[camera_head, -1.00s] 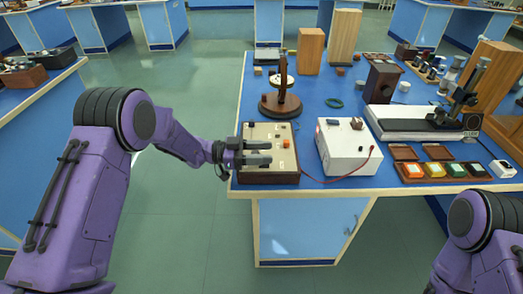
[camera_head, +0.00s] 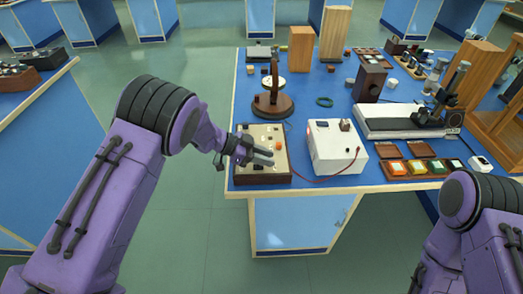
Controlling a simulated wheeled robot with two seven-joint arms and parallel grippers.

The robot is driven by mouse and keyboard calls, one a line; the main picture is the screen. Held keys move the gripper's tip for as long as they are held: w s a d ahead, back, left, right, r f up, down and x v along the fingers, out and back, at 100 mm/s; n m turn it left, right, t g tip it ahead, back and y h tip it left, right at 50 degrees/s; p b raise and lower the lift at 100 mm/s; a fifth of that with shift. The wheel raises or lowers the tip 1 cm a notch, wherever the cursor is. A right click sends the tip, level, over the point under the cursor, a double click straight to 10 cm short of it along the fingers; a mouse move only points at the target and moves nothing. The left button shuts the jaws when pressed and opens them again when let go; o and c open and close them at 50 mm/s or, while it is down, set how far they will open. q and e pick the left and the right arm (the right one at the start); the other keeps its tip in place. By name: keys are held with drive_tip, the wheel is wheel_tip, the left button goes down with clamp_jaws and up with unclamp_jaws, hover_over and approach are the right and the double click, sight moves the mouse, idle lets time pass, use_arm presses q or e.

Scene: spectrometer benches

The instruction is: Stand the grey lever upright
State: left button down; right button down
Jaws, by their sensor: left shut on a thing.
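A control box (camera_head: 262,179) with a cream top and dark wooden sides sits at the near left corner of the blue bench. An orange knob (camera_head: 278,145) shows on its top. My left gripper (camera_head: 269,157) reaches over the box top from the left, its fingers pointing right and slightly toward the near side. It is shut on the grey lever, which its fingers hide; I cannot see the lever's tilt. My right arm (camera_head: 470,215) is at the lower right, and its gripper is out of view.
A white box (camera_head: 335,158) with a red cable stands just right of the control box. A round brown stand (camera_head: 272,106) is behind it. Coloured blocks (camera_head: 416,167) lie farther right. The floor left of the bench is clear.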

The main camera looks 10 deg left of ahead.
use_arm(q)
drive_tip(key=c, duration=1)
unclamp_jaws()
drive_tip(key=shift+o, duration=0.2)
drive_tip(key=b+v, duration=0.2)
drive_tip(key=v, duration=0.8)
drive_tip(key=shift+s+a+r, duration=0.1)
drive_tip(key=shift+a+r, duration=0.1)
